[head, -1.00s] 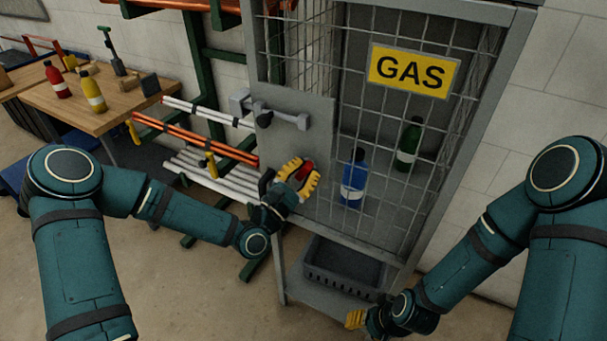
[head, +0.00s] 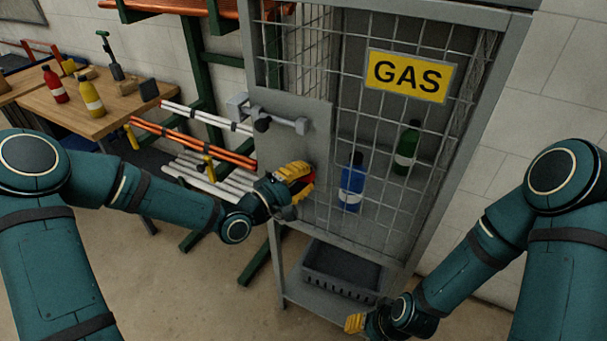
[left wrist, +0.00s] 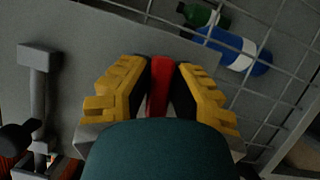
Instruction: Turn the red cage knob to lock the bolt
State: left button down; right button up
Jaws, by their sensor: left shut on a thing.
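The red cage knob (head: 309,181) is on the grey plate of the gas cage door and is mostly hidden by my left gripper in the head view. In the left wrist view the red knob (left wrist: 160,88) shows as a red bar between the yellow fingers. My left gripper (head: 302,180) is shut on it. The bolt (head: 270,116) is a grey bar with a dark knob, higher on the same plate. My right gripper (head: 356,322) hangs low at the cage's foot; its finger opening cannot be made out.
Behind the mesh stand a blue bottle (head: 352,183) and a green bottle (head: 406,148). A dark crate (head: 342,268) sits on the shelf below. A pipe rack (head: 207,143) stands left of the cage. A wooden table (head: 100,121) with bottles is at far left.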

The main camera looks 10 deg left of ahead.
pick_arm(q)
jog(key=shift+w+r+m, duration=0.15)
jog(key=shift+r+m, duration=0.05)
jog(key=shift+m, duration=0.7)
jog(key=shift+g+y, duration=0.3)
jog(key=c, duration=0.9)
grip_release()
jog(key=shift+c, duration=0.2)
jog(key=shift+o, duration=0.4)
jog(key=shift+w+f, duration=0.1)
jog(key=shift+f, duration=0.1)
jog(key=v, duration=1.2)
